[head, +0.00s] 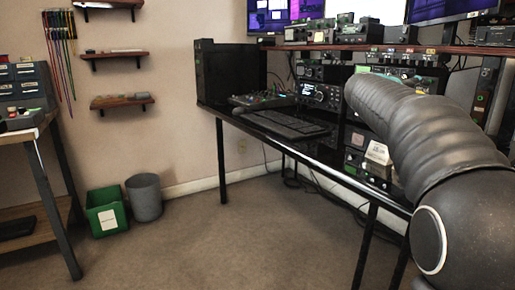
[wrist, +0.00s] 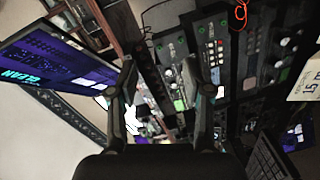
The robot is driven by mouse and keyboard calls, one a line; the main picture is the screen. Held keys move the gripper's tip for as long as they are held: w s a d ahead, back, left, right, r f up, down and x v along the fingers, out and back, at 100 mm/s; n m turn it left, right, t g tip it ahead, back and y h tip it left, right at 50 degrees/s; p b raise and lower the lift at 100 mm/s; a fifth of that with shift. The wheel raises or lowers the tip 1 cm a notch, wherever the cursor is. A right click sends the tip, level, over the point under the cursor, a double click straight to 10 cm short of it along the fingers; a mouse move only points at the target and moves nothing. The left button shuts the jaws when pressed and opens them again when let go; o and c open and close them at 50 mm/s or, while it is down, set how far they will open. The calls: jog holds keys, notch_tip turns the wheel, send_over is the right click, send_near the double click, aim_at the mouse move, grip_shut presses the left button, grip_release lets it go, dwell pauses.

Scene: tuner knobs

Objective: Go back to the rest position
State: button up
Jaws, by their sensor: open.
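In the wrist view my gripper (wrist: 166,95) is open, with its two dark fingers spread apart and nothing between them. Behind the fingers are the radio units (wrist: 215,60) with knobs and lit displays, seen tilted. In the head view my arm reaches in from the right over the desk (head: 300,148) toward the radio gear. The gripper itself is hidden there behind the arm. A radio with a lit display and a round knob (head: 320,95) stands on the desk left of the arm.
A keyboard (head: 285,124) and a small mixer (head: 262,99) lie on the desk beside a black computer case (head: 228,72). Monitors (head: 272,14) stand above. A green bin (head: 106,211) and a grey bin (head: 144,197) stand by the wall. The floor (head: 220,235) left of the desk is clear.

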jog(key=s+a+f+m+g+y+p, duration=0.1)
jog(key=s+a+f+y, duration=0.4)
jog(key=s+a+f, duration=0.3)
jog(key=s+a+f+m+g+y+p, duration=0.1)
jog(key=s+a+f+y, duration=0.4)
jog(key=s, duration=1.1)
jog(key=s+a+f+g+y+p, duration=0.1)
jog(key=s+a+f+y, duration=0.3)
jog(key=s+a+f, duration=0.8)
notch_tip(320, 180, down, 4)
jog(key=shift+s+f+m+y+p, duration=0.1)
jog(key=shift+s+m+y+p, duration=0.15)
jog(key=shift+m+y+p, duration=0.2)
